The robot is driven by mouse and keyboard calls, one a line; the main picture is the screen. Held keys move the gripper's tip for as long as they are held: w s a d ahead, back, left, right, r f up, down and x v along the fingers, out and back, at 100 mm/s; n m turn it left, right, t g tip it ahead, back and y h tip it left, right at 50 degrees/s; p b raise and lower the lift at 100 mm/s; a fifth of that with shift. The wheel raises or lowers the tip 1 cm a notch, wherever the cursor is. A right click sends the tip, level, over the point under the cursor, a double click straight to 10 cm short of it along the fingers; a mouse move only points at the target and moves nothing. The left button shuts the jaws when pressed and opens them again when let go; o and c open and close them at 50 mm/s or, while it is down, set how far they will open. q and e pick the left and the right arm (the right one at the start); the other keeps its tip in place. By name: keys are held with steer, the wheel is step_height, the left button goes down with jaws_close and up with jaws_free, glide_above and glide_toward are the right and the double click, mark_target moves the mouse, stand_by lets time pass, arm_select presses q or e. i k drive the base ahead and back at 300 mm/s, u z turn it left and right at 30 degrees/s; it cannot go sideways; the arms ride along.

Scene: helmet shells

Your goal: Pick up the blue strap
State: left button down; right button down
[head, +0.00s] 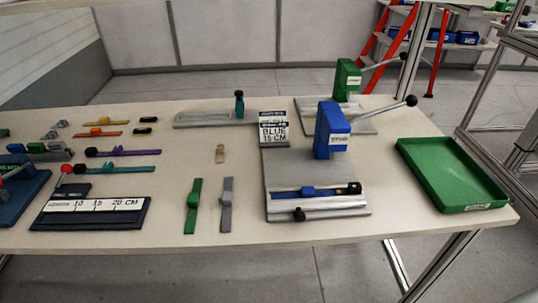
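A blue strap (290,193) lies flat in the channel of a grey metal fixture (282,168) under a blue press (331,130). It runs left to right, with a blue buckle-like piece near its middle and a black piece (353,188) at its right end. Neither of my grippers shows in the head view.
A card (272,128) reading "BLUE 15 CM" stands behind the fixture. A green press (348,80) is farther back and a green tray (452,175) is at right. Green (193,206) and grey (227,204) straps lie left of the fixture, near a ruler board (92,213).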

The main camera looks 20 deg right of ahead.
mark_target(308, 191)
steer(key=u, duration=2)
steer(key=k, duration=1.55)
steer(key=z, duration=2.5)
steer(key=i, duration=0.5)
